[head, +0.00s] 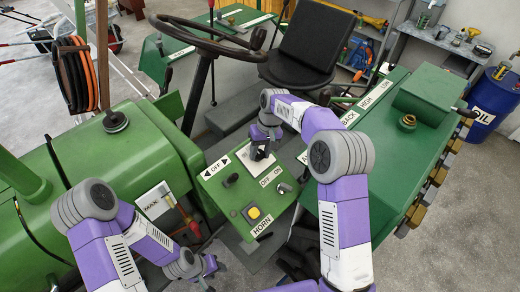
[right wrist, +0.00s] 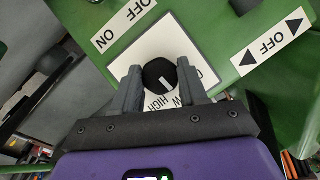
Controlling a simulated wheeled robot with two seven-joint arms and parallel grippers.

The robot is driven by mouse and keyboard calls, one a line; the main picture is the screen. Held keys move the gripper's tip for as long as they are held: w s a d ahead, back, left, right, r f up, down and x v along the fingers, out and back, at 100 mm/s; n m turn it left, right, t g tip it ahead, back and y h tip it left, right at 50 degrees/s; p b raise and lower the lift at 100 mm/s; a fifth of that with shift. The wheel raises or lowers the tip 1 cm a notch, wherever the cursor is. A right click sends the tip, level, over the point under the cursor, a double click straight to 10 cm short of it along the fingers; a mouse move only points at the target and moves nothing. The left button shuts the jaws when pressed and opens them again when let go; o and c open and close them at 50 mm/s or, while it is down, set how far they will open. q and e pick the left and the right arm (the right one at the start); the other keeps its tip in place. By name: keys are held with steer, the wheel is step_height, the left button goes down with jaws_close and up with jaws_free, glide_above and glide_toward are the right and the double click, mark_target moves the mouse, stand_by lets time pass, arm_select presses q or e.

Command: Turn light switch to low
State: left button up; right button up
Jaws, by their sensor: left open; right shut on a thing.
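The light switch is a round black knob (right wrist: 158,75) with a white mark, on a white plate (right wrist: 203,60) in the right wrist view. The plate reads HIGH and a partly hidden word ending in W; the mark points down-right toward that word. My right gripper (right wrist: 159,82) is shut on the knob, one finger on each side. In the head view my right gripper (head: 262,147) stands over the plate (head: 243,158) on the green control panel and hides the knob. My left gripper (head: 208,272) is open and empty, low in front of the panel.
The panel also carries an OFF switch with arrows (head: 231,180), an OFF/ON switch (head: 284,188) and a yellow horn button (head: 254,212). The steering wheel (head: 205,38) and black seat (head: 310,45) stand behind. Levers with a MAX label (head: 155,201) are near my left arm.

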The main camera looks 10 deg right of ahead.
steer(key=shift+w+m+y, duration=0.1)
steer(key=shift+m+y, duration=0.2)
steer(key=shift+m, duration=0.2)
steer(key=shift+r, duration=0.1)
steer(key=o, duration=1.1)
steer(key=shift+c, duration=0.2)
steer(key=v, duration=0.7)
steer(key=shift+r, duration=0.25)
steer(key=shift+d, duration=0.1)
